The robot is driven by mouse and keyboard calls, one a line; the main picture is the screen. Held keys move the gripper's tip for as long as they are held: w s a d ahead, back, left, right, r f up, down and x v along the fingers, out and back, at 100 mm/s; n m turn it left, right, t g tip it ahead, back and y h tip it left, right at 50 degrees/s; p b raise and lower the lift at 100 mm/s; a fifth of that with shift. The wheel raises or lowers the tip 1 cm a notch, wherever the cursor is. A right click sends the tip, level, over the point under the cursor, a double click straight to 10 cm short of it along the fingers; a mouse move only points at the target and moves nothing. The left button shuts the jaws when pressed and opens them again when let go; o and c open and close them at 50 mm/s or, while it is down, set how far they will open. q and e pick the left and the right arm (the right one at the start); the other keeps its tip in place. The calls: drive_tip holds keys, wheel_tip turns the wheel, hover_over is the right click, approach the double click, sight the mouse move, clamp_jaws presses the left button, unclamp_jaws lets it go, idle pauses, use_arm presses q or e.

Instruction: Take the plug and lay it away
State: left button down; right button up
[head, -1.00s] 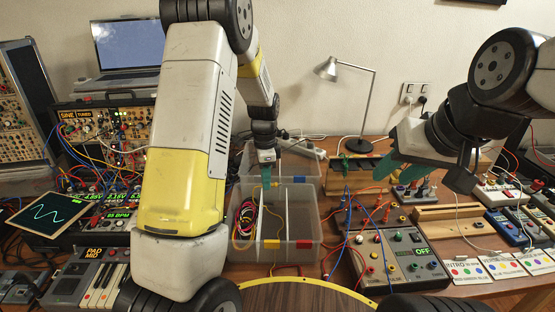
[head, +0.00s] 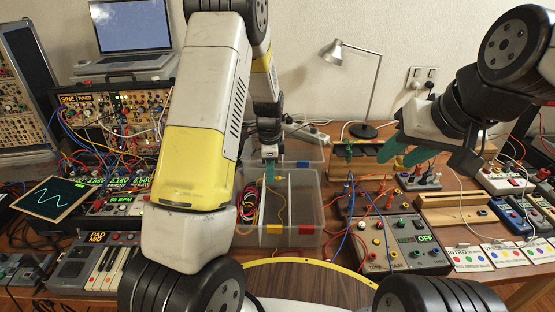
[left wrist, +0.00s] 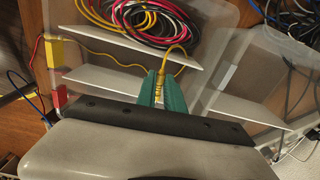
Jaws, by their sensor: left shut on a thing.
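My left gripper (head: 269,172) points down over the clear divided bin (head: 322,212) in the head view. In the left wrist view its green fingers (left wrist: 160,90) are shut on a yellow plug (left wrist: 159,84). A yellow cable curves from the plug toward a yellow tag (left wrist: 54,53) on the bin wall. The plug is between two white dividers (left wrist: 113,79); I cannot tell if it touches the bin floor. My right gripper (head: 405,156) is open, with its green fingers apart and nothing between them, over the right part of the table.
Coiled cables (head: 249,203) lie in the bin's left compartment. A red tag (head: 306,229) marks its front right. A grey box with knobs (head: 405,240) and a wooden block (head: 450,210) stand to the right. A keyboard unit (head: 95,265) and patched synth modules are at left. A lamp (head: 370,90) stands behind.

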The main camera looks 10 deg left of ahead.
use_arm(q)
drive_tip(key=c, duration=1.4)
unclamp_jaws()
drive_tip(key=shift+o, duration=0.2)
drive_tip(key=shift+r, duration=0.1)
wheel_tip(320, 180, up, 8)
drive_tip(key=shift+f, duration=0.15)
drive_tip(key=shift+s, duration=0.1)
